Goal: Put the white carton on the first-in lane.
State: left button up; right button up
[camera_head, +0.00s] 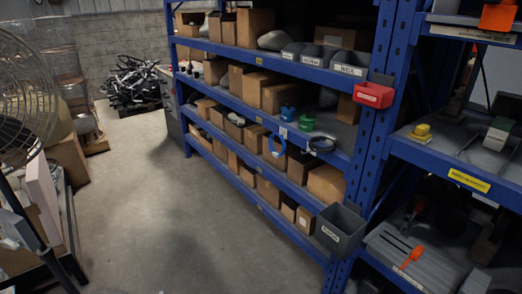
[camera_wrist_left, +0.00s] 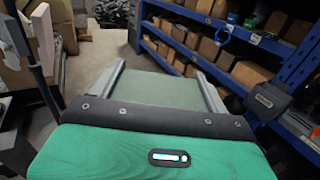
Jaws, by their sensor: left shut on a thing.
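In the left wrist view my left gripper (camera_wrist_left: 160,80) has its two grey fingers on either side of a flat grey-green thing (camera_wrist_left: 155,98), and it is shut on this thing. Only one flat face of it shows, so I cannot tell whether it is the white carton. A pale, whitish slab (camera_head: 42,198) stands at the left edge of the head view, and it also shows in the left wrist view (camera_wrist_left: 43,42). No lane can be picked out as the first-in lane; the labels are too small to read. My right gripper is not in view.
A blue shelf rack (camera_head: 300,68) with several brown boxes fills the middle. A dark bin (camera_head: 340,228) sticks out at its lower right end and a red bin (camera_head: 374,95) above. A second rack with a yellow label (camera_head: 468,180) stands right. The floor (camera_head: 150,210) at the left is clear.

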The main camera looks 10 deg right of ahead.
aim_at(480, 161)
jog(key=k+l+z, duration=0.15)
jog(key=l+z, duration=0.25)
jog(key=l, duration=0.25)
jog(key=l+z, duration=0.45)
jog(key=l, duration=0.2)
jog(key=l+z, duration=0.4)
jog(key=l, duration=0.3)
